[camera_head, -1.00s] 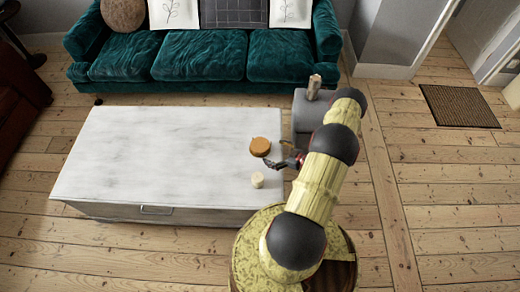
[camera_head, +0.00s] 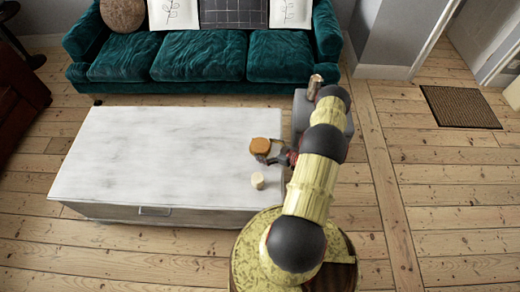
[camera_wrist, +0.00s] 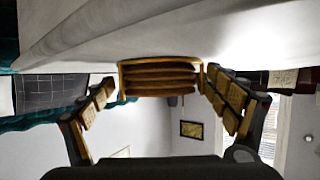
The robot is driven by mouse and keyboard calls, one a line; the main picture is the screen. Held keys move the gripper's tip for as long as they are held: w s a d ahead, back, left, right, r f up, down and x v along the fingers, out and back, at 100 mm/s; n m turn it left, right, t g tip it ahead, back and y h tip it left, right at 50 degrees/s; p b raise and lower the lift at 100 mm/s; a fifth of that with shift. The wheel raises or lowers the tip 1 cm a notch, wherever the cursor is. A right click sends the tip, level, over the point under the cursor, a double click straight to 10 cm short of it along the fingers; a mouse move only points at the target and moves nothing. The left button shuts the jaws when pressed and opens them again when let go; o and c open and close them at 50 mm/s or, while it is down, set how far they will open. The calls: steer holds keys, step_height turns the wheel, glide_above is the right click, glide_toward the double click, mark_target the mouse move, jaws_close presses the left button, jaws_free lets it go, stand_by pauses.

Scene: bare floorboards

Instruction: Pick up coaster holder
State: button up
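The coaster holder (camera_head: 261,145), a small round orange-brown piece in the head view, stands near the right edge of the white table. In the wrist view, which is upside down, the coaster holder (camera_wrist: 160,78) shows as a tan frame around a stack of brown coasters. My gripper (camera_head: 267,156) is at the holder's near right side. In the wrist view the fingers of my gripper (camera_wrist: 158,88) are spread wide, with their tips by the holder's left and right edges. Whether the tips touch it cannot be told.
A small cream candle-like cylinder (camera_head: 258,181) stands on the white table (camera_head: 160,150), just nearer than the holder. A grey block-like stand (camera_head: 302,112) is beyond the table's right edge. A green sofa (camera_head: 200,60) lies behind. The table's left and middle are clear.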

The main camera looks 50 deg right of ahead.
steer(key=c, duration=1)
steer(key=shift+o, duration=0.2)
